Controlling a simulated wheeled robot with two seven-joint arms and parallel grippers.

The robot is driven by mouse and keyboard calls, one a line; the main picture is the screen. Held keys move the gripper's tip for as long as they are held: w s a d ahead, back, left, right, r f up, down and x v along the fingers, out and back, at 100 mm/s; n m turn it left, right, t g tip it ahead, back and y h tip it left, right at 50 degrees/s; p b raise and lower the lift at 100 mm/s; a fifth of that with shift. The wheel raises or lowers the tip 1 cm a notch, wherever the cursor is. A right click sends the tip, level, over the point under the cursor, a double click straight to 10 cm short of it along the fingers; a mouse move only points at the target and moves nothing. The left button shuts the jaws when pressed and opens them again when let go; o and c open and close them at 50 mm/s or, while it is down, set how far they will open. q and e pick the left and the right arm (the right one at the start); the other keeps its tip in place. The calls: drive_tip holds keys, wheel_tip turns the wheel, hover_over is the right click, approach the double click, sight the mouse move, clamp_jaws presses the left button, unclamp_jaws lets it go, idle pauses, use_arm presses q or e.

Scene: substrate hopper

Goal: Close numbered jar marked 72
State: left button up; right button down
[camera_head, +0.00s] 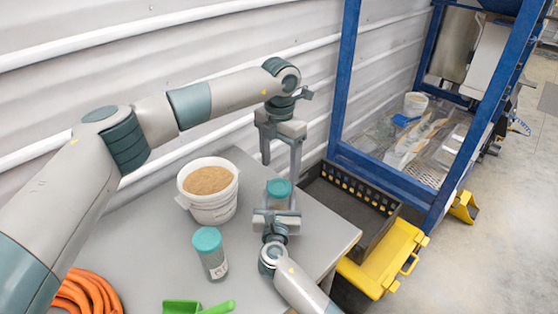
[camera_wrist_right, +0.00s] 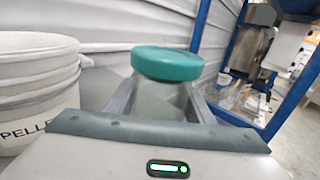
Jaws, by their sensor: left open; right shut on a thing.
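A clear jar with a teal lid (camera_head: 279,188) is held upright near the table's right edge. My right gripper (camera_head: 277,213) is shut on its body. The right wrist view shows the teal lid (camera_wrist_right: 167,64) on top of the jar, with the clear body (camera_wrist_right: 160,98) between the fingers. I cannot tell how tight the lid is, and no number shows on this jar. My left gripper (camera_head: 281,158) is open and points down above the lid, with no visible contact. A second teal-lidded jar (camera_head: 211,255) stands to the left; its label is too small to read.
A white bucket of brown pellets (camera_head: 208,190) stands on the grey table (camera_head: 150,245). A green scoop (camera_head: 198,307) and an orange hose (camera_head: 85,293) are at the front left. A dark crate (camera_head: 350,195), a yellow box (camera_head: 385,262) and a blue frame (camera_head: 385,175) lie to the right.

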sight(279, 186)
use_arm(q)
drive_tip(key=n, duration=0.4)
drive_tip(key=shift+r+n, duration=0.1)
drive_tip(key=shift+n, duration=0.2)
drive_tip(key=n, duration=0.4)
drive_tip(key=shift+r+n, duration=0.1)
drive_tip(key=shift+n, duration=0.2)
drive_tip(key=n, duration=0.4)
drive_tip(key=shift+r, duration=0.1)
drive_tip(key=n, duration=0.4)
drive_tip(key=shift+w+a+r, duration=0.1)
drive_tip(key=shift+f, duration=4.05)
